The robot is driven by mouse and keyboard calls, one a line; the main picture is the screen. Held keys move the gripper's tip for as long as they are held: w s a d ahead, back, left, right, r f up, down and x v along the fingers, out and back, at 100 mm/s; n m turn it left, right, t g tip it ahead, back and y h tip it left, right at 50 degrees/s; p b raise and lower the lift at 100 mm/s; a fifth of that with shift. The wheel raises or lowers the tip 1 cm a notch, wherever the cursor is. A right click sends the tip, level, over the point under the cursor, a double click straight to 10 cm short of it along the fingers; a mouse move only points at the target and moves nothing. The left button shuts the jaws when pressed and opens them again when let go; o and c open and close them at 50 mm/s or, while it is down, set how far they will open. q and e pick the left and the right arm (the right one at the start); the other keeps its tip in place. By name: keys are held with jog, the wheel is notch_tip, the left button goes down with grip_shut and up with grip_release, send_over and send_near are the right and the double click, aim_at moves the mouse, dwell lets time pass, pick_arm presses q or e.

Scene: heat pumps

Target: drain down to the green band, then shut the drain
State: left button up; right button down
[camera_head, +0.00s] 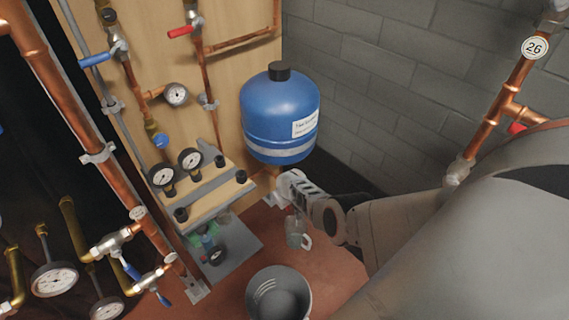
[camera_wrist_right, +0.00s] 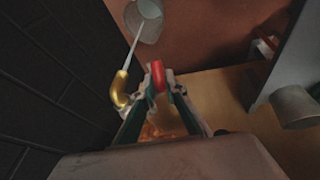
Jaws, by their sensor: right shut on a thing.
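My right gripper (camera_head: 284,188) reaches in from the right below the blue vessel (camera_head: 281,110). In the wrist view my right gripper (camera_wrist_right: 158,88) is shut on a red handle (camera_wrist_right: 157,73). Beside it is a brass drain spout (camera_wrist_right: 121,88). A thin pale stream runs from the spout to a clear jug (camera_wrist_right: 148,22). The jug (camera_head: 296,232) also shows in the head view, on the floor below the gripper. Several round gauges are on the left, including a pair (camera_head: 190,160) on the board. Their bands are too small to read. My left gripper is not in view.
A grey bucket (camera_head: 278,294) stands on the reddish floor in front of the jug. Copper pipes and valves run along the left, with a blue-handled valve (camera_head: 131,270) low down. A pipe tagged 26 (camera_head: 535,48) is at the right. A block wall closes the back.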

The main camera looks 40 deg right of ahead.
jog(key=shift+w+a+r, duration=0.2)
jog(key=shift+w+r, duration=0.2)
jog(key=shift+w, duration=0.1)
jog(key=c, duration=2.1)
grip_release()
jog(key=shift+f, duration=0.1)
jog(key=shift+s+d+f, duration=0.1)
jog(key=shift+s, duration=0.15)
